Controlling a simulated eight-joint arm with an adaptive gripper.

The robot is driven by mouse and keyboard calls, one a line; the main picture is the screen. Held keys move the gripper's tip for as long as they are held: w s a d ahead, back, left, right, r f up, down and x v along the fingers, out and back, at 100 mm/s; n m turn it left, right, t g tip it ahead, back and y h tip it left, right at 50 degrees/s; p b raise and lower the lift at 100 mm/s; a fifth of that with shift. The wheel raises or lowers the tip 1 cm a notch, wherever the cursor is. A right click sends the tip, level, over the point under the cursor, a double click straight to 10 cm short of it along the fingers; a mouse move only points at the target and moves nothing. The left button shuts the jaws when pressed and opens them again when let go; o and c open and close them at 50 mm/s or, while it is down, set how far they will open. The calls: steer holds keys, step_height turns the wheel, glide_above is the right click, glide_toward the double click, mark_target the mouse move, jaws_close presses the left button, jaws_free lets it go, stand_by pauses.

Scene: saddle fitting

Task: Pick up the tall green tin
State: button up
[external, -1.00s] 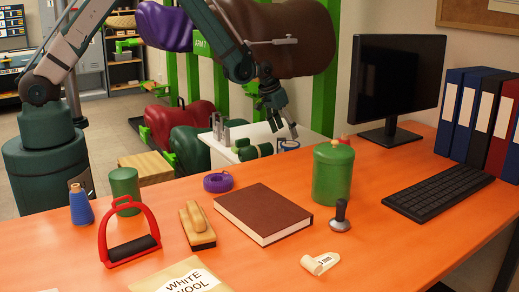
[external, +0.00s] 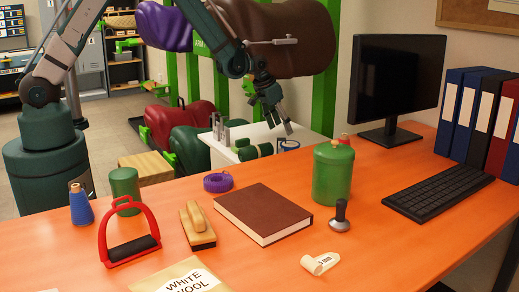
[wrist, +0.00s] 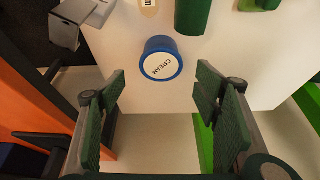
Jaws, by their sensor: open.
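A tall green tin (external: 333,178) with a domed lid and a knob stands upright on the orange desk, right of the brown book. A shorter green cylinder (external: 125,188) stands at the desk's left, behind the red stirrup. My gripper (external: 284,126) is open and empty over the white bench behind the desk, to the left of and beyond the tall tin. In the wrist view, my gripper (wrist: 165,105) has its pads wide apart. A blue jar labelled CREAM (wrist: 160,58) is ahead of them. The tall tin is not identifiable in the wrist view.
A green cylinder (wrist: 193,16) also lies on the white bench (wrist: 115,45). The brown book (external: 262,213), purple roll (external: 218,182), brush (external: 197,226) and a small dark-handled metal tool (external: 340,216) are around the tin. The monitor (external: 396,85) and keyboard (external: 438,194) are to its right.

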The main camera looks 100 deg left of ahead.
steer(key=s+d+r+m+b, duration=0.2)
steer(key=s+d+r, duration=0.5)
steer(key=d+r, duration=0.2)
steer(key=w+d+r+n+h+p, duration=0.1)
steer(key=d, duration=0.8)
steer(key=w+d+r+n, duration=0.1)
steer(key=w+d, duration=0.1)
steer(key=d, duration=0.7)
step_height(320, 180, up, 4)
steer(key=n+g+h+p, duration=0.2)
steer(key=n+p, duration=0.2)
steer(key=n, duration=0.3)
glide_above(122, 172)
steer(key=w+a, duration=0.4)
steer(key=w, duration=0.1)
steer(key=s+d, duration=0.1)
steer(key=s+d+n, duration=0.1)
steer(key=s+d+n+g+p, duration=0.1)
steer(key=s, duration=0.1)
steer(key=shift+s+d+f, duration=0.1)
steer(key=shift+d+f, duration=0.2)
steer(key=shift+f, duration=0.1)
steer(key=shift+s+d+f+n, duration=0.2)
steer(key=shift+s+d+n, duration=0.1)
steer(key=shift+s, duration=0.1)
